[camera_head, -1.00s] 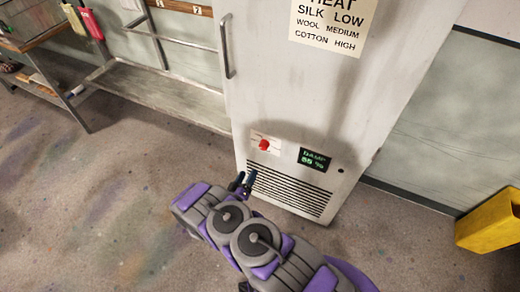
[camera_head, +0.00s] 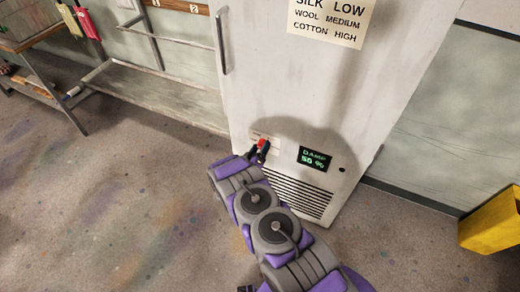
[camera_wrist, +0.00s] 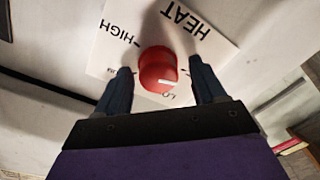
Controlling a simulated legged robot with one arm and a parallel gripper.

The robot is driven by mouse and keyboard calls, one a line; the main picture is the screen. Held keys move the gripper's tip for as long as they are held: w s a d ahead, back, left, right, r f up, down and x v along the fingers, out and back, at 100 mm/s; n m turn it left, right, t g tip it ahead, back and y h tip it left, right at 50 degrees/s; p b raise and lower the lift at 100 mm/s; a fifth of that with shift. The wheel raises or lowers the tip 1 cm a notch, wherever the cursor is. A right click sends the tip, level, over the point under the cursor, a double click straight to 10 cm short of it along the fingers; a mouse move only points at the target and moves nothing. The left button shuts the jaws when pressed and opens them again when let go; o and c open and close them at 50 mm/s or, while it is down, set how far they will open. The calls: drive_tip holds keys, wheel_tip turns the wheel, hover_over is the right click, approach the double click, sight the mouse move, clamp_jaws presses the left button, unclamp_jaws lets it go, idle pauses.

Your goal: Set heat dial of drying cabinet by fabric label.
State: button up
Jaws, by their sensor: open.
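The red heat dial (camera_head: 262,142) is on the lower front of the white drying cabinet (camera_head: 290,80). In the wrist view the red dial (camera_wrist: 158,70) sits on a white plate (camera_wrist: 215,45) reading HEAT and HIGH, with a partly hidden label starting LO. The dial's white mark points toward that partly hidden label. My gripper (camera_wrist: 160,82) is open, with one finger on each side of the dial; I cannot tell if they touch it. In the head view my gripper (camera_head: 257,154) partly covers the dial. A paper sign (camera_head: 328,22) reads silk low, wool medium, cotton high.
A green display (camera_head: 312,158) right of the dial reads DAMP and a percentage. Vents (camera_head: 290,192) lie below. A yellow container (camera_head: 492,222) stands at the right. A rack with a low shelf (camera_head: 150,92) and hanging coloured cloths (camera_head: 85,22) are at the left.

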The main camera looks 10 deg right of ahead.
drive_tip(key=c, duration=1)
drive_tip(key=shift+c, duration=0.2)
